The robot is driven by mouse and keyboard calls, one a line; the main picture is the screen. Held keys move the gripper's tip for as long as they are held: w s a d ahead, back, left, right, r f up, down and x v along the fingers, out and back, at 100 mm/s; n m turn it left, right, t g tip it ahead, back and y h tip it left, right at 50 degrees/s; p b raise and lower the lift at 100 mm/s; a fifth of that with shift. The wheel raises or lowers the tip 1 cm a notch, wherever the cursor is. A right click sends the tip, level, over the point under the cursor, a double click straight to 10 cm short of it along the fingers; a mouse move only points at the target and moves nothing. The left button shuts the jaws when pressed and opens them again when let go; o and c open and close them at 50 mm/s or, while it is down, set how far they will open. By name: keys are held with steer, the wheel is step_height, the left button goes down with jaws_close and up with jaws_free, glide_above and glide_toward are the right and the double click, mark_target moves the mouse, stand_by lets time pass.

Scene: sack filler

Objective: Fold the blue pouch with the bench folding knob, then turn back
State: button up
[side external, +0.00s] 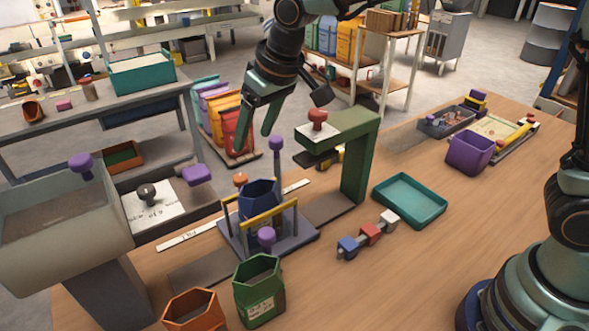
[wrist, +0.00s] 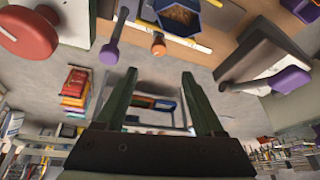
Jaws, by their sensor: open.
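The blue pouch (side external: 258,197) stands upright and open in a fixture (side external: 290,243) with yellow bars on the bench. In the wrist view the pouch (wrist: 187,22) is at the top edge, with brown contents inside. Around it are a tall purple knob (side external: 277,143), an orange knob (side external: 240,180) and a low purple knob (side external: 267,236). I cannot tell which is the folding knob. My gripper (side external: 254,140) is open and empty, above and behind the pouch, apart from everything. In the wrist view both fingers (wrist: 159,73) show with nothing between them.
A green press frame (side external: 362,160) with a red knob (side external: 318,116) stands right of the fixture. A grey hopper (side external: 60,215) with purple knobs is at left. Green (side external: 259,292) and orange (side external: 192,310) pouches stand in front. A teal tray (side external: 410,201) lies to the right.

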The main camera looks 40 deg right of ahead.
steer(key=shift+w, duration=0.1)
steer(key=shift+c, duration=1.4)
steer(key=n+g+h, duration=0.2)
steer(key=n+g, duration=0.2)
steer(key=n, duration=0.5)
glide_toward(240, 177)
step_height(240, 177, down, 9)
steer(key=shift+d+r, duration=0.1)
steer(key=shift+r, duration=0.05)
jaws_close()
